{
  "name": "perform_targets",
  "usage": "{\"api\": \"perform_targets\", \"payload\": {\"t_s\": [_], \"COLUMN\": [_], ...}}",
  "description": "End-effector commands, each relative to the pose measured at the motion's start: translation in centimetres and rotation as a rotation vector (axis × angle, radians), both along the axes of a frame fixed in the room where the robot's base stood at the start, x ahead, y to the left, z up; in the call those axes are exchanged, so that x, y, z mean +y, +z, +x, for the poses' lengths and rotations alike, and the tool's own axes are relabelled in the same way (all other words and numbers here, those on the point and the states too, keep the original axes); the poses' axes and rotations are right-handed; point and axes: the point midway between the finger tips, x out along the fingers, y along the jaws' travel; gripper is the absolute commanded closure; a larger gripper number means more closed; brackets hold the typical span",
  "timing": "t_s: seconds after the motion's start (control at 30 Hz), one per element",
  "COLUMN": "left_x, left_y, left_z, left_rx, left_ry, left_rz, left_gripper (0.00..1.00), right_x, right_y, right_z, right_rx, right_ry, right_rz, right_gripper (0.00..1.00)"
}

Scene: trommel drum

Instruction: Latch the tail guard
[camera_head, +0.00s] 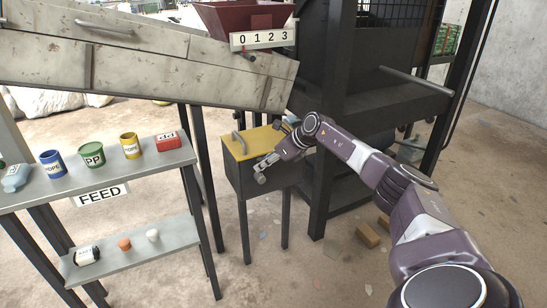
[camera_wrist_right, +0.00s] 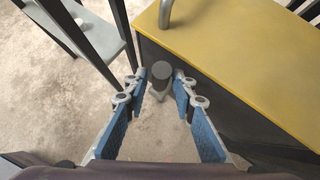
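A dark box (camera_head: 262,180) on legs stands below the lower end of the sloped drum housing. Its yellow lid (camera_head: 240,146), which I take as the tail guard, lies flat on top and has a grey bar handle (camera_head: 239,143). In the right wrist view the lid (camera_wrist_right: 240,50) fills the upper right. A grey round-ended latch knob (camera_wrist_right: 162,71) stands out from the box side below the lid's edge. My right gripper (camera_head: 265,168) is at that side. In the wrist view its open blue-padded fingers (camera_wrist_right: 160,80) are on either side of the knob, with visible gaps. My left gripper is out of view.
A dark steel frame (camera_head: 322,180) rises close behind the box on the right. Brown blocks (camera_head: 368,235) lie on the floor.

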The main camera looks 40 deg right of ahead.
Motion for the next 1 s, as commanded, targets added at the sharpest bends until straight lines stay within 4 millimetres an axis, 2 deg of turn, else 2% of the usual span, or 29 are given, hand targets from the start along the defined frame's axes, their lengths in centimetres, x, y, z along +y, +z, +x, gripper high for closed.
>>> {"api": "perform_targets", "payload": {"t_s": [0.5,0.7,1.0], "left_x": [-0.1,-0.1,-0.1], "left_y": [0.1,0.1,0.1], "left_z": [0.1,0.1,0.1], "left_rx": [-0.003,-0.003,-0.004], "left_ry": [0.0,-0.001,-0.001], "left_rz": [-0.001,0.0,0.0], "left_gripper": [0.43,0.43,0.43], "right_x": [-2.0,-2.2,-2.2], "right_y": [6.7,7.7,7.9], "right_z": [-6.4,-7.4,-7.4], "right_rx": [0.003,0.003,0.002], "right_ry": [0.001,0.002,0.001], "right_rz": [-0.003,0.0,-0.001], "right_gripper": [0.76,0.76,0.76]}}
